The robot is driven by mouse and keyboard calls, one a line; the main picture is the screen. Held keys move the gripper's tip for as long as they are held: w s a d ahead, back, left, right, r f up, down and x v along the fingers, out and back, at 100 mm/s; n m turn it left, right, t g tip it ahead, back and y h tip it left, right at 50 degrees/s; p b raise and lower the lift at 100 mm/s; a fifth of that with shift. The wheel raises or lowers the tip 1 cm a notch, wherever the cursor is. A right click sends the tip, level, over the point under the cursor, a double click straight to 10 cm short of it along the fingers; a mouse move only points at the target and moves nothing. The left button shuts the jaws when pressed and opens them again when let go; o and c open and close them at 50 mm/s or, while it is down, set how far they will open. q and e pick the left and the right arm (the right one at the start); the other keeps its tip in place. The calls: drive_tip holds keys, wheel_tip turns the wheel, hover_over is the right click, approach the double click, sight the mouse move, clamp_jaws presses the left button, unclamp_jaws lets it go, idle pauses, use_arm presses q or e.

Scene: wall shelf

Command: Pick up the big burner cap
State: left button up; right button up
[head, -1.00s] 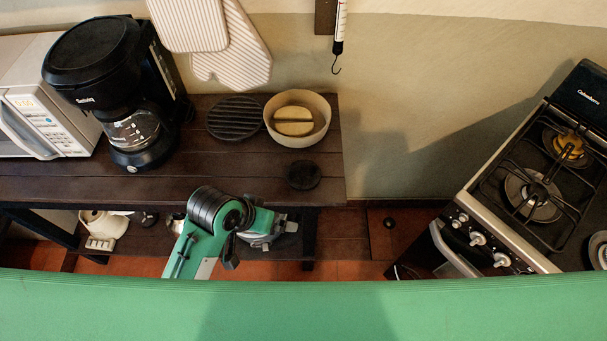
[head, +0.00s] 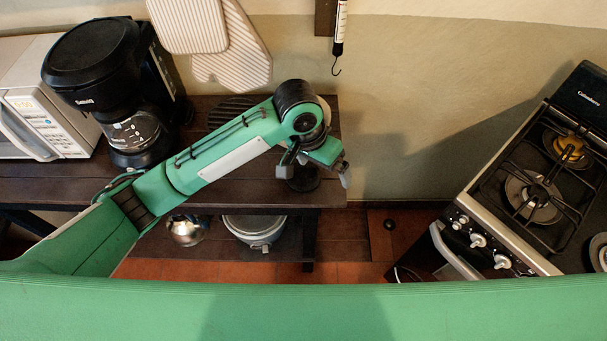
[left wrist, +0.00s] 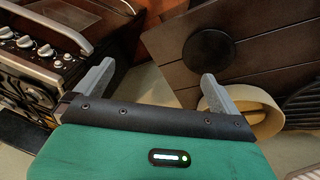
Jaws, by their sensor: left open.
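The big burner cap, a flat black disc (head: 304,184), lies on the dark wooden shelf top (head: 240,191) near its right end. In the head view my left gripper (head: 316,174) is above it and hides part of it. In the left wrist view the whole cap (left wrist: 210,52) shows on the planks, beyond the tip of the right-hand finger. My left gripper (left wrist: 156,76) is open, with nothing between its fingers. My right gripper is not in view.
A beige bowl (left wrist: 262,112) and a ribbed black round grate (head: 228,108) sit behind my arm on the shelf. A coffee maker (head: 105,75) and microwave (head: 25,110) stand left. A stove (head: 490,225) is at the right, with a floor gap between.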

use_arm(q)
drive_tip(key=w+a+r+y, duration=0.3)
drive_tip(key=w, duration=0.2)
drive_tip(key=n+p, duration=0.1)
hover_over(305, 173)
wheel_tip(305, 173, down, 8)
drive_tip(key=shift+s+d+r, duration=0.15)
drive_tip(key=shift+r, duration=0.1)
wheel_tip(305, 173, down, 5)
drive_tip(key=shift+r+p, duration=0.1)
drive_tip(key=shift+p, duration=1)
drive_tip(key=shift+f, duration=0.3)
drive_tip(key=c, duration=0.9)
drive_tip(key=shift+c, duration=0.3)
drive_tip(key=shift+r, duration=0.15)
